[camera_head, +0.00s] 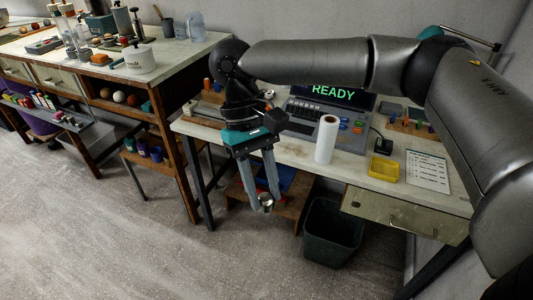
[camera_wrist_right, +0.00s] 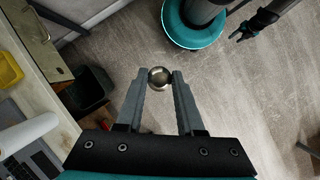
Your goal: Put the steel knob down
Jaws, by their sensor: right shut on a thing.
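The steel knob (camera_wrist_right: 159,78) is a small round shiny metal piece. My right gripper (camera_head: 265,203) is shut on it, and the knob (camera_head: 266,201) shows between the fingertips in the head view. The gripper points down and holds the knob in the air in front of the desk's front edge. In the right wrist view the two grey fingers (camera_wrist_right: 160,80) press it from both sides, with the floor behind. My left gripper is not in the head view; a dark gripper (camera_wrist_right: 246,33) at the top right of the wrist view appears to be it, too small to read.
The desk (camera_head: 290,150) holds a computer (camera_head: 312,118) reading READY, a white paper roll (camera_head: 326,139), a yellow bin (camera_head: 384,169) and a printed sheet (camera_head: 427,171). A dark waste bin (camera_head: 331,232) stands on the floor below. A cluttered workbench (camera_head: 170,62) is at left. Open floor lies in front.

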